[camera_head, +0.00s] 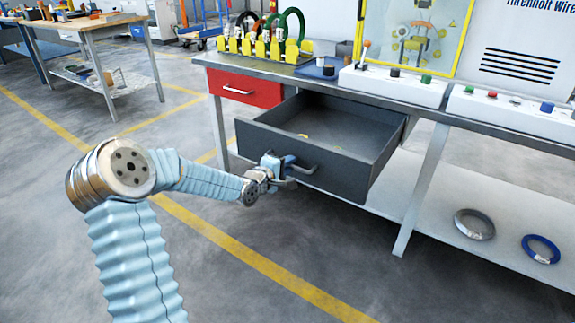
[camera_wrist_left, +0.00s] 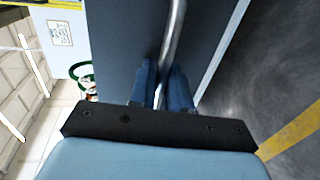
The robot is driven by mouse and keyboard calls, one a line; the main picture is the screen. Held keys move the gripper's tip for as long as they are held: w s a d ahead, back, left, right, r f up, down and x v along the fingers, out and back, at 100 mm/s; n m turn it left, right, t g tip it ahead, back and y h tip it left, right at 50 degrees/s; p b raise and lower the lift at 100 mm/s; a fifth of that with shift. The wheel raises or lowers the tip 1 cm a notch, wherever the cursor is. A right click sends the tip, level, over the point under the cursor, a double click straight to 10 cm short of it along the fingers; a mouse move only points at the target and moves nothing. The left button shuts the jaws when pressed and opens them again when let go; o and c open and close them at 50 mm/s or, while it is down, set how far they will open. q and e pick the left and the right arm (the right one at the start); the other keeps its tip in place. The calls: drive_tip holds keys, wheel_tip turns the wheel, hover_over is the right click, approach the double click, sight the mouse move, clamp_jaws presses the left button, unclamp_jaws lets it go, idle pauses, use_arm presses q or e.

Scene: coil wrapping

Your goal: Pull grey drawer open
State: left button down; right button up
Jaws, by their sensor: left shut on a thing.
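The grey drawer (camera_head: 365,167) stands pulled out from under the workbench in the head view, its inside showing from above. A small yellow thing (camera_head: 303,136) lies inside it. My left gripper (camera_head: 284,170) is at the drawer's front, shut on the bar handle (camera_head: 305,170). In the left wrist view the two blue fingers (camera_wrist_left: 161,88) sit on either side of the metal handle (camera_wrist_left: 174,35), with the grey drawer front (camera_wrist_left: 115,45) behind. My right gripper is not in view.
A red drawer (camera_head: 245,88) is shut to the left of the grey one. The bench top (camera_head: 275,68) carries a rack of coils (camera_head: 262,42) and button boxes (camera_head: 392,84). Two rings (camera_head: 474,224) lie on the lower shelf (camera_head: 460,185). The floor in front is clear.

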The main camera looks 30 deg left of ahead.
use_arm(q)
drive_tip(key=c, duration=1.3)
unclamp_jaws()
drive_tip(key=shift+s, duration=0.1)
drive_tip(key=p+v, duration=0.1)
drive_tip(key=v, duration=1.2)
drive_tip(key=shift+s, duration=0.3)
